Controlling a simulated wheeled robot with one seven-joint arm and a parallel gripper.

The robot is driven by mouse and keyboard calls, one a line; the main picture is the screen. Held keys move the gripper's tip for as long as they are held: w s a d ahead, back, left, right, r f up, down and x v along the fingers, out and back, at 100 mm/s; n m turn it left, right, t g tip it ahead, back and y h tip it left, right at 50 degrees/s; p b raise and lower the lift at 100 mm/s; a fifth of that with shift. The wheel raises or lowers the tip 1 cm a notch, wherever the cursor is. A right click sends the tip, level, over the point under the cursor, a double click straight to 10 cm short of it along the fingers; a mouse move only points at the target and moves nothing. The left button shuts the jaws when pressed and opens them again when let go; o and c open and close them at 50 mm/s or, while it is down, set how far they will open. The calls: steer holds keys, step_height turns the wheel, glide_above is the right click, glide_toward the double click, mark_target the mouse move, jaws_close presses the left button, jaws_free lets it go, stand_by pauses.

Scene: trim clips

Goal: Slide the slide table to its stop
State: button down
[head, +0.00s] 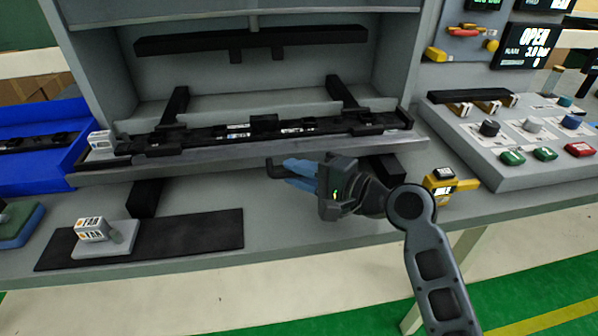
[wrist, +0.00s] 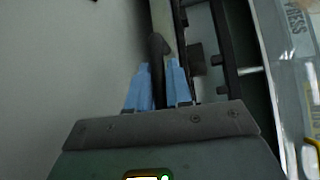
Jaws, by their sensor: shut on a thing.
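The slide table (head: 225,160) is a grey plate carrying a long black fixture with trim parts on it. It sits partway out of the grey press housing, on black rails. A dark handle (head: 273,169) sticks out at its front edge, right of the middle. My gripper (head: 290,174) has blue fingers and is shut on this handle. In the wrist view the handle (wrist: 157,45) runs between the two blue fingers (wrist: 158,82). The fingers hide part of the handle. The stop cannot be made out.
A blue bin (head: 40,150) stands at the left. A yellow gauge (head: 440,183) stands right of my gripper. A button panel (head: 530,140) is at the right.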

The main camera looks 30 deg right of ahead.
mark_target(317, 141)
steer(key=shift+w, duration=0.1)
steer(key=w+d, duration=0.1)
steer(key=w, duration=0.3)
steer(key=w+d+b, duration=0.1)
steer(key=w, duration=0.3)
steer(key=w+d+b, duration=0.1)
steer(key=w+d, duration=0.1)
steer(key=w, duration=0.2)
steer(key=shift+w+d+f, duration=0.1)
steer(key=shift+w, duration=0.1)
steer(key=c, duration=1.2)
jaws_free()
steer(key=shift+o, duration=0.2)
steer(key=shift+s, duration=0.1)
steer(key=v, duration=0.7)
steer(key=shift+s+d, duration=0.15)
steer(key=shift+s, duration=0.15)
steer(key=shift+o, duration=0.2)
